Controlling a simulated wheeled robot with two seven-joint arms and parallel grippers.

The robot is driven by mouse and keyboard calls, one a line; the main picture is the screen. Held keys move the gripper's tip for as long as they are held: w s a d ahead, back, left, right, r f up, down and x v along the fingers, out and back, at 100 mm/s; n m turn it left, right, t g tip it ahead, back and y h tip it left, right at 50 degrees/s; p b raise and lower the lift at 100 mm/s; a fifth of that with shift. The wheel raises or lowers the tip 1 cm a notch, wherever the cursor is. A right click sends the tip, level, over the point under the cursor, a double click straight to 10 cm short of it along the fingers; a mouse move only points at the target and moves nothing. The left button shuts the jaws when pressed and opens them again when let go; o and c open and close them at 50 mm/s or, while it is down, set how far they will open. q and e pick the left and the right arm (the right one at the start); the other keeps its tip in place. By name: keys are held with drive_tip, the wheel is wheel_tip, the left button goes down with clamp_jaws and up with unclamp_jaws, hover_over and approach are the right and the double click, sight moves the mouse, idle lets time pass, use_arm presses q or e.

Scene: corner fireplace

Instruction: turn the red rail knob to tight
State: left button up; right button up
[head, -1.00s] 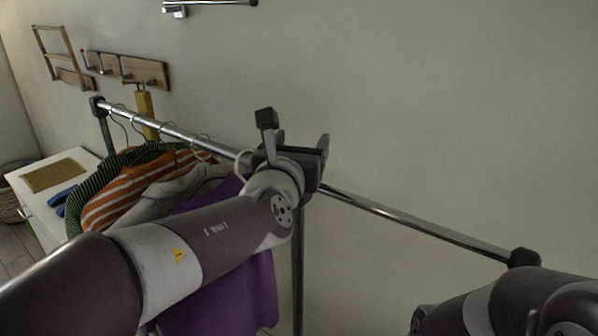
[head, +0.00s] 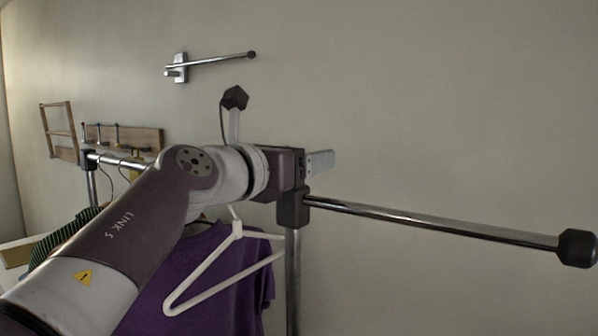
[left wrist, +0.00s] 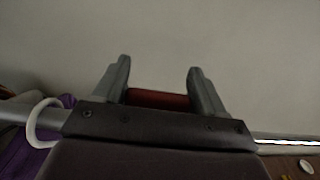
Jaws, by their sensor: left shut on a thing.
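The red knob (left wrist: 158,98) shows in the left wrist view as a dark red band between my fingers. My left gripper (left wrist: 158,82) is shut on it, one grey finger on each side. In the head view my left gripper (head: 318,163) is at the top of the rack's upright post, just above the rail joint; the knob is hidden there behind the gripper body. Whether the knob is loose or tight cannot be seen. My right gripper is not in view.
The metal clothes rail (head: 430,220) runs right to a black end cap (head: 577,248). A white hanger (head: 215,262) and a purple garment (head: 215,290) hang left of the post. A wall rod (head: 212,62) and a hook board (head: 125,137) are behind. Space right of the post is clear.

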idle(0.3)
use_arm(q)
drive_tip(key=o, duration=1)
drive_tip(key=shift+c, duration=0.2)
drive_tip(key=b+v, duration=0.3)
drive_tip(key=v, duration=0.9)
drive_tip(key=shift+s+a, duration=0.15)
drive_tip(key=shift+s, duration=0.15)
